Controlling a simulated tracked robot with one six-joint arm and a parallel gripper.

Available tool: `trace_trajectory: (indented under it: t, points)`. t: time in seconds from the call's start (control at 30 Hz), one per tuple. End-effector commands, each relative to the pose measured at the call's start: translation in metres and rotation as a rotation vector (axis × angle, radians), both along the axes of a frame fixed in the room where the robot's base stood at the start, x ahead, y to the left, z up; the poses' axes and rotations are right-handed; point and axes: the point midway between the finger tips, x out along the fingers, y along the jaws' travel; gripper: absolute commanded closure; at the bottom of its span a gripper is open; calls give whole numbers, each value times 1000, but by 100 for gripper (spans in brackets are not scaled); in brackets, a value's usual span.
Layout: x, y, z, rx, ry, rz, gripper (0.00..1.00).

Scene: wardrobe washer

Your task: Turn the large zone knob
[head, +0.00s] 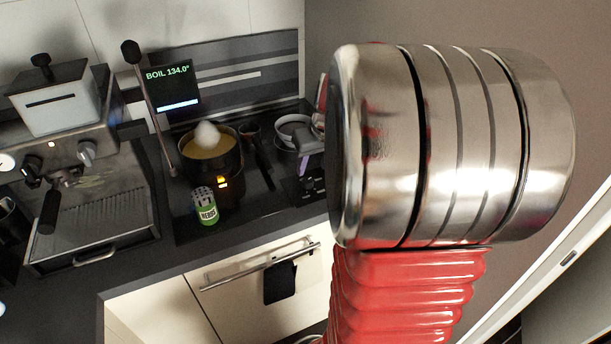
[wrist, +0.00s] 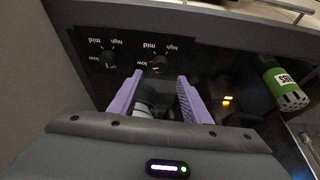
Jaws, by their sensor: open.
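The wrist view shows two dark zone knobs on a black panel with upside-down low, mid and high labels. The right knob (wrist: 158,64) lies just beyond my fingertips, roughly in line with the gap between them. The left knob (wrist: 107,59) is outside the left finger. They look similar in size, so I cannot tell which is the large one. My gripper (wrist: 160,77) is open, its two purple fingers apart with no object held. Contact with the right knob cannot be made out. In the head view my arm hides most of the gripper; a purple finger shows beside the cooktop.
A pot with yellow contents (head: 209,158) stands on the cooktop, with a green herb jar (head: 207,209) in front. A display (head: 170,88) reads BOIL 134.0°. A coffee machine (head: 85,170) stands left.

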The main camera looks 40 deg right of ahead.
Motion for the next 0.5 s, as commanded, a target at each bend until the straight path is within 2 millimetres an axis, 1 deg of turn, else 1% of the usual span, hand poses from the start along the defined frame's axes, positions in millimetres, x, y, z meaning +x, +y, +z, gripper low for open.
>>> trace_trajectory:
  t: [0.03,0.2,0.4,0.5]
  points:
    - [3,0,-9,3,3,1,56]
    - [12,-3,-32,3,3,0,56]
    - [22,-7,-57,2,2,2,56]
    - [26,-8,-66,2,2,0,56]
